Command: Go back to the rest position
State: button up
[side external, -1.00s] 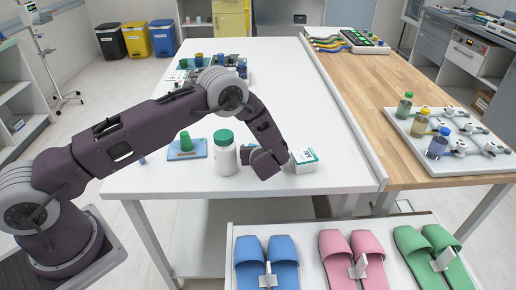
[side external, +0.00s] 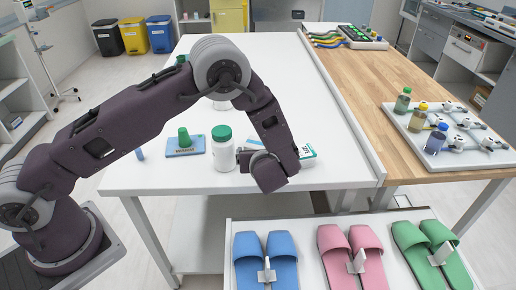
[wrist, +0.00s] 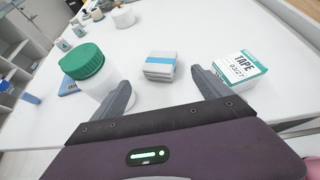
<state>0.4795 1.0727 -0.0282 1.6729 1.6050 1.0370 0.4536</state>
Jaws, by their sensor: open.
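My gripper (side external: 267,174) is over the front edge of the white table (side external: 270,75), right of a white bottle with a green cap (side external: 223,158). In the wrist view my gripper (wrist: 162,88) has its two fingers wide apart with nothing held between them. A grey stack with a blue band (wrist: 161,66) lies on the table beyond the fingers. The bottle (wrist: 98,80) stands upright beyond the left finger. A white and green tape box (wrist: 240,70) lies beyond the right finger; in the side view the box (side external: 307,152) is partly hidden by my gripper.
Blue (side external: 265,250), pink (side external: 350,240) and green (side external: 425,245) slippers lie on a lower white surface in front. A tray of small bottles (side external: 455,155) sits on the wooden counter. The table's middle is clear.

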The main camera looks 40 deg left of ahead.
jog(key=s+a+r+n+g, duration=0.25)
jog(key=s+r+n, duration=0.3)
jog(key=r, duration=0.35)
jog(key=s+a+r+n+g, duration=0.2)
jog(key=s+a+r+n, duration=0.3)
jog(key=r, duration=0.3)
jog(key=s+d+r+n+h, duration=0.2)
jog(key=s+d+n+h, duration=0.1)
jog(key=s+n, duration=0.2)
jog(key=s+d+r+n+t+h, duration=0.1)
jog(key=s+d+r+n+h, duration=0.2)
jog(key=s, duration=0.7)
jog(key=s+d+r+n+h, duration=0.2)
jog(key=s+d+n+h, duration=0.1)
jog(key=s+n, duration=0.5)
jog(key=shift+r+t, duration=0.35)
